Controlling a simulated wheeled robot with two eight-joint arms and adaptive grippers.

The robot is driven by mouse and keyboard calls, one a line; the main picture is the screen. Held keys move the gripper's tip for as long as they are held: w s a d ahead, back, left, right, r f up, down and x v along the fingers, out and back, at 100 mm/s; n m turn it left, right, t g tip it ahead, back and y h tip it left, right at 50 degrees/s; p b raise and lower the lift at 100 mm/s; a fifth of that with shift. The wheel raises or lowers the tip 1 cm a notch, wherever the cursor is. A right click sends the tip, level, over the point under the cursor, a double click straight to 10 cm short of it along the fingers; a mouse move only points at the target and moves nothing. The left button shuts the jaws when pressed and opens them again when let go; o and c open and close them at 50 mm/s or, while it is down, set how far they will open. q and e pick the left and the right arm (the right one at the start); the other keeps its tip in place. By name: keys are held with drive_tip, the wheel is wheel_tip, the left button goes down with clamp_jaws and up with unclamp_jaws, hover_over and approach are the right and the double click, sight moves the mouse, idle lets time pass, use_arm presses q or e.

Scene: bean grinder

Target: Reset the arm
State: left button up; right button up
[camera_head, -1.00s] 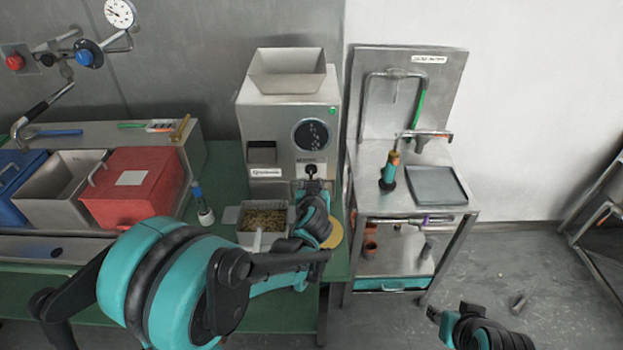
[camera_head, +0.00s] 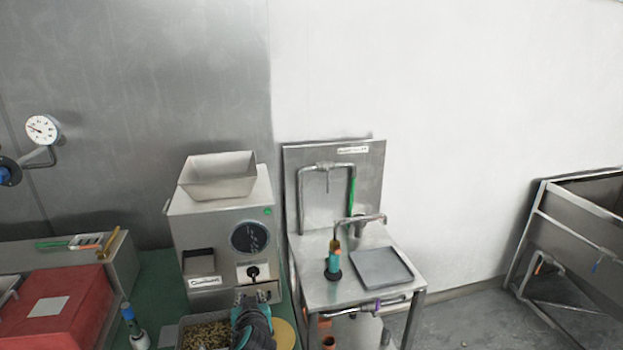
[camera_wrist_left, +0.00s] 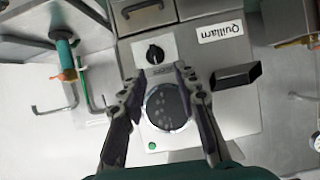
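My left gripper (camera_head: 254,296) shows at the bottom of the head view, in front of the steel bean grinder (camera_head: 205,225). In the left wrist view the two fingers of my left gripper (camera_wrist_left: 161,76) are apart with nothing between the tips. The grinder's black knob (camera_wrist_left: 154,54) is just beyond the tips, and the round dark window (camera_wrist_left: 166,107) lies behind the fingers. I cannot tell whether the fingers touch the grinder front. My right gripper is in neither view now.
A container of beans (camera_head: 206,334) sits below the grinder on the green bench, beside the left arm. A red bin (camera_head: 65,310) is at the left. A steel sink stand (camera_head: 330,293) with a grey tray (camera_head: 381,267) stands to the right. Open floor lies beyond it.

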use_arm(q)
drive_tip(key=s+f+m+g+h, duration=0.1)
drive_tip(key=s+g+h, duration=0.1)
drive_tip(key=s, duration=1)
drive_tip(key=s+d+f+m+g+h, duration=0.1)
drive_tip(key=s+m+g, duration=0.1)
drive_tip(key=s, duration=1)
drive_tip(key=shift+s+f+g+h, duration=0.15)
drive_tip(key=shift+s+g+h, duration=0.1)
drive_tip(key=shift+g+h, duration=0.25)
drive_tip(key=shift+o, duration=0.2)
drive_tip(key=shift+w, duration=0.1)
